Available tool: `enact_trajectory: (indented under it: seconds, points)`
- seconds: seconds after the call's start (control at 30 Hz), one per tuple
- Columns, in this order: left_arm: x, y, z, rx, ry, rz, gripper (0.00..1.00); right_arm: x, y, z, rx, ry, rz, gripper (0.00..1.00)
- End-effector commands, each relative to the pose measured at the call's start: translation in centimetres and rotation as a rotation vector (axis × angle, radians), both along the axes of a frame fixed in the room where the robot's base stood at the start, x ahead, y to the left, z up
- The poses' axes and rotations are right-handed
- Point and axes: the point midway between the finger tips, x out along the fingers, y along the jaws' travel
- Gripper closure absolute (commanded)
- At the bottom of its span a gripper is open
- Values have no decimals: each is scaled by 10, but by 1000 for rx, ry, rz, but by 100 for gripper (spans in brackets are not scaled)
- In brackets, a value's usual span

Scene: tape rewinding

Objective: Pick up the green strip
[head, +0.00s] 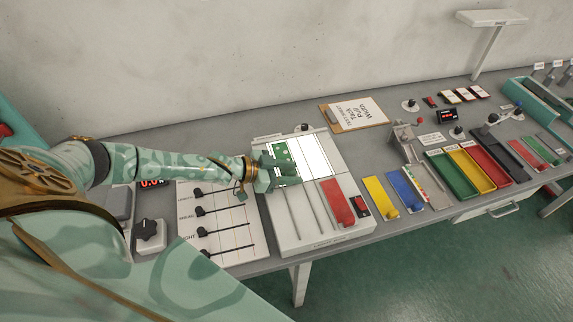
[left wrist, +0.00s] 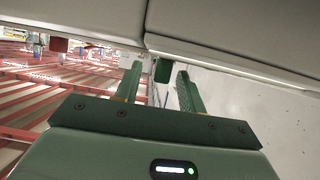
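The green strip (head: 281,151) lies at the left side of the lit white panel (head: 314,153) on the pale inspection unit. My left gripper (head: 283,172) is at the near end of the strip and hides part of it. In the left wrist view the two fingers of my left gripper (left wrist: 159,88) stand apart. A small dark green piece (left wrist: 162,70), seemingly the strip's end, shows in the gap between them. I cannot tell whether a finger touches it. My right gripper is not in view.
A red strip (head: 337,203) lies on the unit's right side, beside a small red switch (head: 361,206). A slider panel (head: 216,221) is left of the unit. Yellow (head: 380,196) and blue pieces (head: 406,191) and coloured trays (head: 450,175) are to the right. A clipboard (head: 353,113) lies behind.

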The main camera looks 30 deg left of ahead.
Motion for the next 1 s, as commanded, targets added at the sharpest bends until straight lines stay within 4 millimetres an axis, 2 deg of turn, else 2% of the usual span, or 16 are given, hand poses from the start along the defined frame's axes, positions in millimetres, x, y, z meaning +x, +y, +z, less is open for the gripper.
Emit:
enact_trajectory:
  seconds: [0.07,0.1,0.2,0.23,0.53,0.67,0.77,0.83,1.0]
  points:
    - [0,0,0,0,0,0,60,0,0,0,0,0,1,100]
    - [0,0,0,0,0,0,66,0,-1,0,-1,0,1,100]
    - [0,0,0,0,0,0,93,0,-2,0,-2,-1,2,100]
    - [0,0,0,0,0,0,100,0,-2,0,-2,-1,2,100]
    - [0,1,1,0,0,0,100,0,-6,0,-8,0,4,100]
    - [0,1,7,1,-1,1,100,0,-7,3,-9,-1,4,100]
    - [0,1,20,0,-3,-1,100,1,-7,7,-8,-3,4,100]
    - [0,1,37,2,-4,-1,100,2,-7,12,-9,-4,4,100]
    - [-27,-28,81,-4,0,-4,100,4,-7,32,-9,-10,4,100]
